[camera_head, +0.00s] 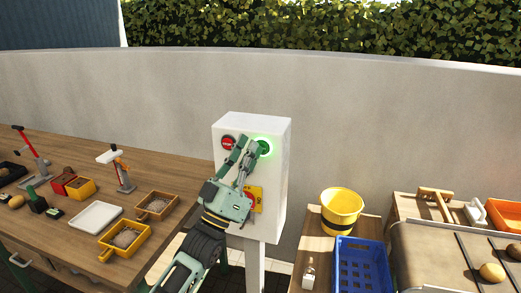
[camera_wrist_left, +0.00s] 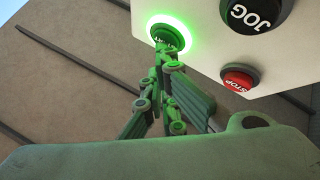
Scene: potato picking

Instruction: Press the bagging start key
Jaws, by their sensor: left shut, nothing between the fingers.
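A white control box (camera_head: 272,185) stands on a post in front of the wall. Its green key (camera_head: 265,147) has a brightly lit green ring; it also shows in the left wrist view (camera_wrist_left: 170,36), its label unreadable. My left gripper (camera_head: 250,150) is shut and empty, its fingertips at the green key. In the left wrist view the fingertips (camera_wrist_left: 168,62) appear to touch the key's face, though exact contact is hard to tell. A red STOP key (camera_head: 229,142) and a black JOG key (camera_wrist_left: 252,12) are beside it. My right gripper is out of view.
A yellow-and-red switch (camera_head: 254,198) sits lower on the box, partly behind my arm. A wooden table (camera_head: 150,165) with trays stands left. A yellow bucket (camera_head: 341,208), a blue crate (camera_head: 340,282) and a conveyor (camera_head: 430,255) with potatoes stand right.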

